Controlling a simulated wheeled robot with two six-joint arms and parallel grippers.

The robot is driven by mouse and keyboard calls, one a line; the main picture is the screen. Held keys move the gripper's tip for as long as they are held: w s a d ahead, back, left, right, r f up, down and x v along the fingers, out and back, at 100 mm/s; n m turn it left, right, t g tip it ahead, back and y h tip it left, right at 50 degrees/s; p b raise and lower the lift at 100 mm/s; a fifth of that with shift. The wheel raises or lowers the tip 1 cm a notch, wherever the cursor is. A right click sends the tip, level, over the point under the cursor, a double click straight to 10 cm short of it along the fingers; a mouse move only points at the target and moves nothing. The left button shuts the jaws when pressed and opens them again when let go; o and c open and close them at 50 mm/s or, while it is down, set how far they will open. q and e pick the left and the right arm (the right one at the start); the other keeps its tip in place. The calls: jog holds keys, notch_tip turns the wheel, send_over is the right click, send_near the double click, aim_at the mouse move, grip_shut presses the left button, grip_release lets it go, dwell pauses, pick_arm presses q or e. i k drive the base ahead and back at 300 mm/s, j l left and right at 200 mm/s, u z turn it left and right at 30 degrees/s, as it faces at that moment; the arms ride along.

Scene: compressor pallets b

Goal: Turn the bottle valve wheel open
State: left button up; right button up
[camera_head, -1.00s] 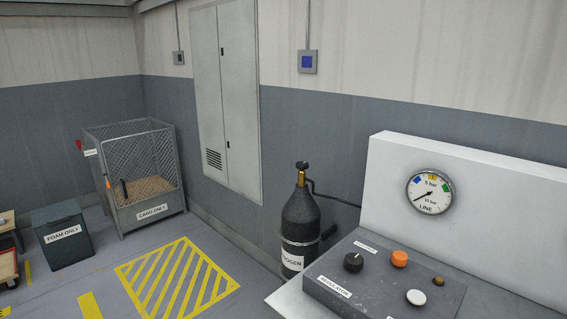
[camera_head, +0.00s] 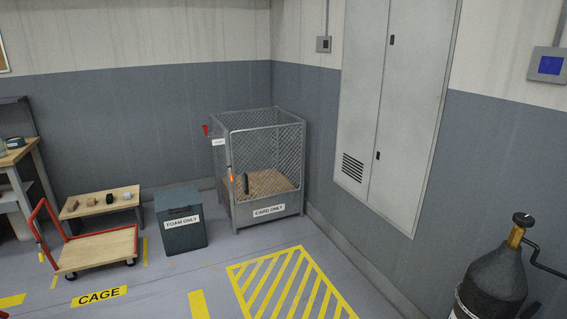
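The dark gas bottle (camera_head: 494,281) stands at the lower right, close to the wall. Its lower part is cut off by the frame edge. A brass valve (camera_head: 516,236) sits on its neck with a small black valve wheel (camera_head: 523,219) on top. A dark pipe (camera_head: 545,262) runs from the valve toward the right edge. Neither of my grippers is in view.
A mesh cage (camera_head: 262,165) labelled CARD ONLY stands in the corner, with a grey FOAM ONLY bin (camera_head: 180,220) to its left. A red-handled trolley (camera_head: 98,247) and a low bench (camera_head: 101,203) are further left. Yellow-hatched floor (camera_head: 290,284) lies in front, bare.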

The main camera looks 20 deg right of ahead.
aim_at(523, 220)
jog(key=i+z, duration=0.8)
jog(key=z, duration=0.2)
jog(key=i+j+z, duration=0.3)
jog(key=z, duration=0.15)
jog(key=i+z, duration=0.15)
jog(key=z, duration=0.3)
jog(key=i+j+z, duration=0.1)
jog(key=z, duration=0.4)
jog(key=i+j+z, duration=0.2)
jog(key=z, duration=0.25)
jog(key=i+j+z, duration=0.1)
jog(key=z, duration=0.35)
